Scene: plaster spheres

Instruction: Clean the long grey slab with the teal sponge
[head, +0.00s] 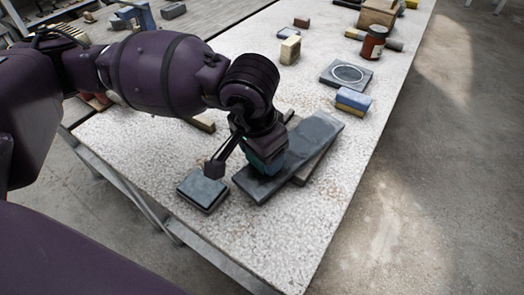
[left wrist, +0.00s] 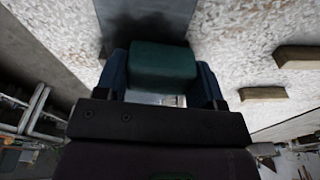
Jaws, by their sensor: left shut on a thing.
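The long grey slab (head: 316,135) lies slantwise near the front of the speckled table, partly over another flat grey piece (head: 314,168). My left gripper (head: 255,158) is over the slab's near part and is shut on the teal sponge (head: 266,163). In the left wrist view the teal sponge (left wrist: 163,66) sits between the two fingers, and the grey slab (left wrist: 150,12) shows beyond it with a dark patch beside the sponge. The arm hides part of the slab. I cannot tell whether the sponge touches it. My right gripper is not in view.
A small dark grey block (head: 202,190) lies just left of the slab's near end. A blue and yellow sponge (head: 353,100), a grey plate with a white ring (head: 347,74) and a red jar (head: 373,42) stand farther back. The table's front right corner is clear.

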